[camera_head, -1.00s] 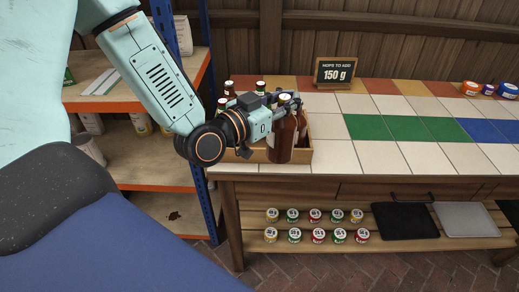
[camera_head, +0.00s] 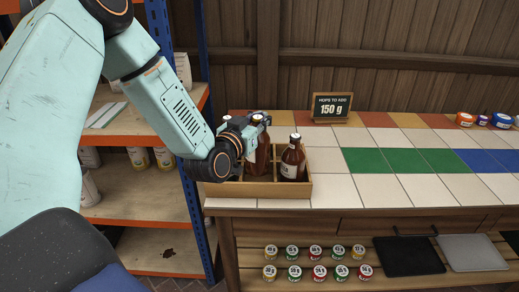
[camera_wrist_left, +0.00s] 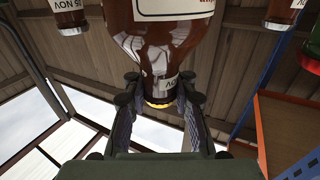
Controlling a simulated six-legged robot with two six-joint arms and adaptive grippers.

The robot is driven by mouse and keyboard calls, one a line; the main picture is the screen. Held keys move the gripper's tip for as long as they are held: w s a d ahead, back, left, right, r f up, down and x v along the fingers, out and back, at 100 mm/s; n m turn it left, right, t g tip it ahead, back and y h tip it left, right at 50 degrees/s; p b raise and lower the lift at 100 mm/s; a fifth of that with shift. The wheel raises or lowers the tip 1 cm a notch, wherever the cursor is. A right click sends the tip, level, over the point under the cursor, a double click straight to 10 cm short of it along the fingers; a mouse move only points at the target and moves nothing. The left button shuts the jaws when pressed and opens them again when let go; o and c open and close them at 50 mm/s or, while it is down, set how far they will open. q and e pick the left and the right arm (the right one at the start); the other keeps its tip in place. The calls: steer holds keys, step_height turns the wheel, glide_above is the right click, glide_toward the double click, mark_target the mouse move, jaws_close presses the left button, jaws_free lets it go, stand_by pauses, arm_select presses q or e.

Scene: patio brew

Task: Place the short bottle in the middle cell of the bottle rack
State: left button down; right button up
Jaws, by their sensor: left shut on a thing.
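My left gripper (camera_head: 255,122) is shut on the neck of a brown glass bottle (camera_head: 262,157), taken as the short bottle. The bottle is upright over or in the middle of the wooden bottle rack (camera_head: 270,189). Its base is hidden, so I cannot tell whether it touches the rack floor. In the left wrist view the fingers (camera_wrist_left: 160,105) close on both sides of its neck (camera_wrist_left: 160,84), near the yellow cap. Another brown bottle (camera_head: 293,163) with a pale label stands in the rack's right side. My right gripper is not in view.
The rack stands at the left end of the tiled table (camera_head: 331,190). A sign (camera_head: 331,107) stands behind it. Blue-framed shelves (camera_head: 203,60) are close on the left. In the left wrist view, other bottles (camera_wrist_left: 283,10) flank the held one. White tiles right of the rack are clear.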

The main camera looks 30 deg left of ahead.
mark_target(260, 136)
arm_select(q)
steer(key=shift+w+f, duration=0.2)
steer(key=shift+f, duration=0.55)
steer(key=f, duration=0.1)
steer(key=f+b, duration=0.1)
steer(key=f, duration=0.1)
steer(key=shift+s+f, duration=0.2)
steer(key=shift+f, duration=0.05)
steer(key=shift+w+f, duration=0.1)
steer(key=shift+w, duration=0.1)
steer(key=shift+s+f+b, duration=0.1)
steer(key=shift+s+b, duration=0.05)
steer(key=shift+b, duration=0.2)
steer(key=c, duration=1.5)
jaws_free()
steer(key=shift+c, duration=0.2)
steer(key=o, duration=0.5)
steer(key=shift+c, duration=0.2)
steer(key=shift+s, duration=0.1)
